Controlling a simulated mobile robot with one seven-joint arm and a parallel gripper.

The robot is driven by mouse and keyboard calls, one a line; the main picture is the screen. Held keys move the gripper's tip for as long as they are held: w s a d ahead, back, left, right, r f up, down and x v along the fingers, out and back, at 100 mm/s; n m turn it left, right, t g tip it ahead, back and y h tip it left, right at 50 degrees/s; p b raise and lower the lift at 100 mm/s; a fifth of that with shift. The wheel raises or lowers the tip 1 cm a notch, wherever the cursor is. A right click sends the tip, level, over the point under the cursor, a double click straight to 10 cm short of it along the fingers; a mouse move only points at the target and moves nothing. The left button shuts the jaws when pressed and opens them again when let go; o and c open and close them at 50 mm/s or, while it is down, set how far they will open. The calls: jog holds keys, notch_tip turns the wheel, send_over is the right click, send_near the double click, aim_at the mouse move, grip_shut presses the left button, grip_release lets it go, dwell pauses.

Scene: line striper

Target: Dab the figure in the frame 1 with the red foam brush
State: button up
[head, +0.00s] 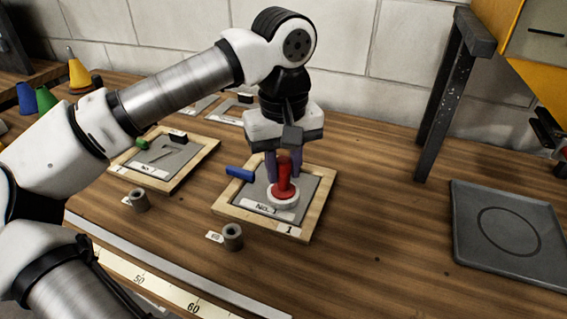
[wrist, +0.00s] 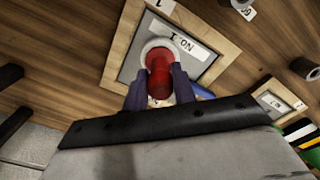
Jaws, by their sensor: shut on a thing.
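My gripper (head: 284,172) is shut on the red foam brush (head: 284,180), holding it upright over frame 1 (head: 262,228). The brush has a red handle and a wide white round foot low over the grey panel. Whether the foot touches the panel I cannot tell. In the wrist view the brush (wrist: 159,75) sits between my two dark fingers, over the panel beside the "No. 1" label (wrist: 177,36). The figure in the frame cannot be made out; the brush and gripper cover part of the panel. A blue piece (head: 240,174) lies at the frame's left edge.
Another wooden frame (head: 190,175) with a green piece (head: 143,143) lies to the left. Grey cylinders (head: 232,236) stand in front. A dark tray (head: 512,232) with a circle lies at right. Coloured cones (head: 79,72) stand far left.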

jog(key=shift+r+p, duration=1.7)
jog(key=shift+r, duration=0.6)
jog(key=shift+d, duration=0.1)
